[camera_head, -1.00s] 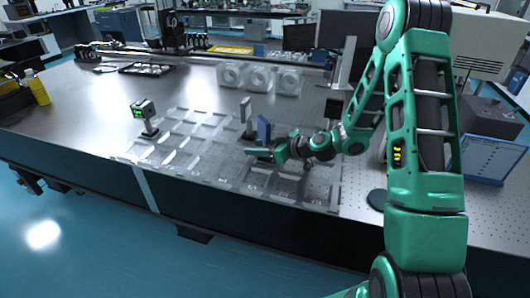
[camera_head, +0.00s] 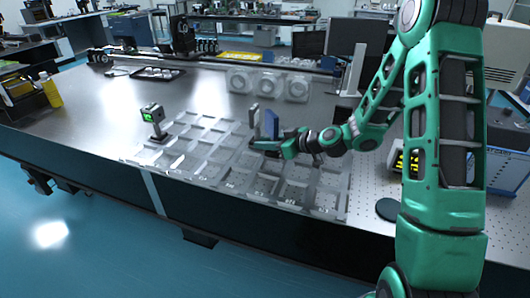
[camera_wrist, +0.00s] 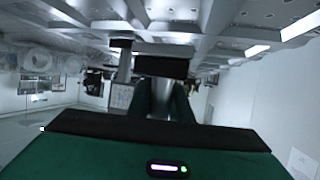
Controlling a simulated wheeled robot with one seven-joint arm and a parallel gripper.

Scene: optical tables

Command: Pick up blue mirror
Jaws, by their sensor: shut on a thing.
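The blue mirror (camera_head: 271,124) stands upright at the tip of my gripper (camera_head: 262,147) in the head view. My gripper reaches in from the right, level, and is shut on the mirror's lower part, just above the clear gridded tray (camera_head: 205,186). In the wrist view, the green fingers (camera_wrist: 163,100) point away from the camera, with a dark block (camera_wrist: 162,67) at their far end. The mirror's blue face does not show there.
A thin grey upright piece (camera_head: 254,121) stands close to the left of the mirror. A small device with a green face (camera_head: 153,118) stands left of the tray. Clear round-holed housings (camera_head: 268,82) stand behind.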

